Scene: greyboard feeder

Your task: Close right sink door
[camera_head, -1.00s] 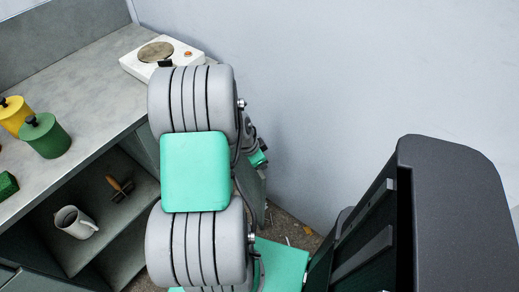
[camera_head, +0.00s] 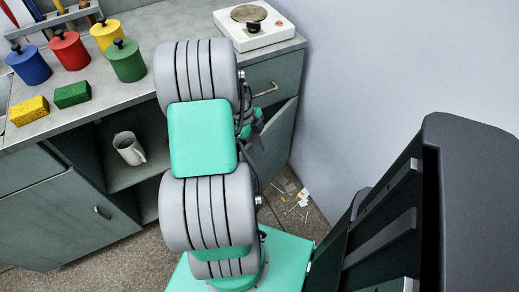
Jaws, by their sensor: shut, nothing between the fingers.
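The right door (camera_head: 277,142) below the counter's right end stands open, swung outward, right of my arm. The open cupboard beside it shows a white mug (camera_head: 129,149) on its shelf. My arm crosses the middle of the view and covers part of the opening and door. My gripper (camera_head: 254,128) shows only in part behind the arm, close to the inner side of the open door; its fingertips are hidden. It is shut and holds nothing. I cannot tell whether it touches the door.
A hot plate (camera_head: 254,23) stands on the counter (camera_head: 165,22) above a drawer (camera_head: 273,78). Coloured canisters and sponges stand at the left. A left door (camera_head: 62,222) with a handle is below. Small litter (camera_head: 291,197) lies on the floor near the wall.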

